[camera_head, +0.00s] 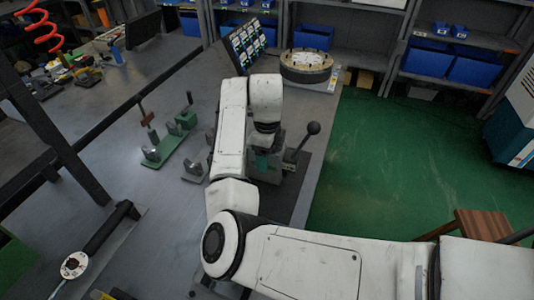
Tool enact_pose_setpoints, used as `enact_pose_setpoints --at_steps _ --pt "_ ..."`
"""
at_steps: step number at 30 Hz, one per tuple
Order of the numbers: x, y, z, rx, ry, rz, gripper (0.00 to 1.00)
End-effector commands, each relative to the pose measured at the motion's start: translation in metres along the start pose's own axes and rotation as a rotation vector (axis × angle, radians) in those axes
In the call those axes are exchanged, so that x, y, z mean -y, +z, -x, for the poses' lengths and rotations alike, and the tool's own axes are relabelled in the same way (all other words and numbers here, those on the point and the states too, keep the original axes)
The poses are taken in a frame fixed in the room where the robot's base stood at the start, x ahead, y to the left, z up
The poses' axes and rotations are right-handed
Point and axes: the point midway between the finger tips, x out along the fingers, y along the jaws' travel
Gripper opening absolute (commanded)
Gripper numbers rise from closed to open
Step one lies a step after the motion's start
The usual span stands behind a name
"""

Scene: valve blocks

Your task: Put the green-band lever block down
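The lever block (291,166) is a grey block with a green patch on its near face, seen in the head view just below the end of my arm. Its lever rises to the right and ends in a black ball knob (313,128). It is over a dark strip of the bench; whether it touches that surface cannot be told. My gripper (265,143) points down at the block's top. My wrist and the block hide its fingertips, so its opening and its hold on the block cannot be made out.
A green fixture (168,143) with upright levers stands left of the block. A round metal part (306,66) and a tilted rack (245,46) are behind it. A dial gauge (75,265) lies at the lower left.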

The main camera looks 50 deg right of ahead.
Motion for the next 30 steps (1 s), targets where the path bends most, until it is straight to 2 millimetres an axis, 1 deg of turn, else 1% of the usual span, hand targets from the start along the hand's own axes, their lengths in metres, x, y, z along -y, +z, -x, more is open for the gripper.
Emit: enact_pose_setpoints --at_steps 1,7,14,17,20,23,30 --pt "0.000 0.000 0.000 0.000 0.000 0.000 0.75" --pt "0.000 0.000 0.000 0.000 0.000 0.000 0.94" --pt "0.000 0.000 0.001 0.000 0.000 0.000 0.94" --pt "0.000 0.000 0.005 0.001 0.000 0.000 0.94" --pt "0.001 0.001 0.017 0.001 -0.002 0.000 0.94" --pt "0.001 0.001 0.035 0.003 -0.002 -0.001 0.94" --pt "0.001 0.001 0.086 0.003 -0.001 -0.001 0.94"
